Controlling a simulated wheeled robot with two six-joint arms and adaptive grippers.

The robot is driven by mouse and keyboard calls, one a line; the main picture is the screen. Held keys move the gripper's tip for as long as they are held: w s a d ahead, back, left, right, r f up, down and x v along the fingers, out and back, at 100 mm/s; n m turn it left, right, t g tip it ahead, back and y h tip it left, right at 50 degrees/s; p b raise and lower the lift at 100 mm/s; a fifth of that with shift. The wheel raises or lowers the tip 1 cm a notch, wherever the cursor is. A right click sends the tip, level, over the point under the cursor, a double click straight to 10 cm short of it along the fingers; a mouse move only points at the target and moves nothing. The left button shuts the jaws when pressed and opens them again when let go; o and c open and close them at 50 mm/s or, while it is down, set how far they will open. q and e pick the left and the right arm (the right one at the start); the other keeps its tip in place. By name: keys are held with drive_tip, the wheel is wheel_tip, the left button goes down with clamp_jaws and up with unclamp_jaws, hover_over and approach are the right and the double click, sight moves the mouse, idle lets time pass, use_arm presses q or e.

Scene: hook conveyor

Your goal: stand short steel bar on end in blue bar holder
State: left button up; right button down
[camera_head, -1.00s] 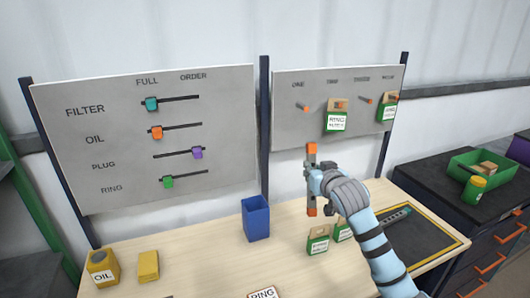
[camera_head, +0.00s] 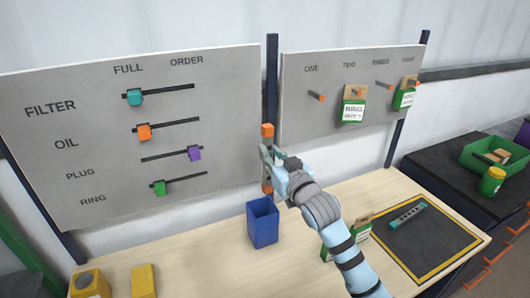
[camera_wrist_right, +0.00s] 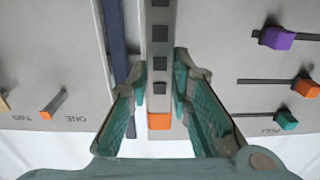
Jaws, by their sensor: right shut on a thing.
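The short steel bar (camera_head: 267,143) is grey with orange ends and stands upright in my right gripper (camera_head: 268,160), which is shut on it. In the right wrist view the bar (camera_wrist_right: 160,40) shows dark square marks and one orange end, between the fingers of my gripper (camera_wrist_right: 160,85). The blue bar holder (camera_head: 263,225) is an open-topped box on the wooden table. In the head view the bar's lower orange end appears just above the holder's opening, apart from it. I cannot tell their exact depth alignment. My left gripper is not in view.
A board with coloured sliders (camera_head: 150,210) stands behind at left, and a hook board (camera_head: 300,130) at right. Yellow blocks (camera_head: 143,280) are at the front left. Green-and-brown packets (camera_head: 328,248) and a dark mat (camera_head: 420,245) lie right of the holder.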

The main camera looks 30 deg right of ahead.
use_arm(q)
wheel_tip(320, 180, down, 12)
drive_tip(key=b, duration=1.1)
use_arm(e)
wheel_tip(320, 180, down, 14)
drive_tip(key=s, duration=0.1)
drive_tip(key=shift+d, duration=0.45)
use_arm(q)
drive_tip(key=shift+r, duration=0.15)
use_arm(e)
drive_tip(key=shift+f, duration=0.1)
drive_tip(key=c, duration=1.4)
unclamp_jaws()
drive_tip(key=shift+o, duration=0.2)
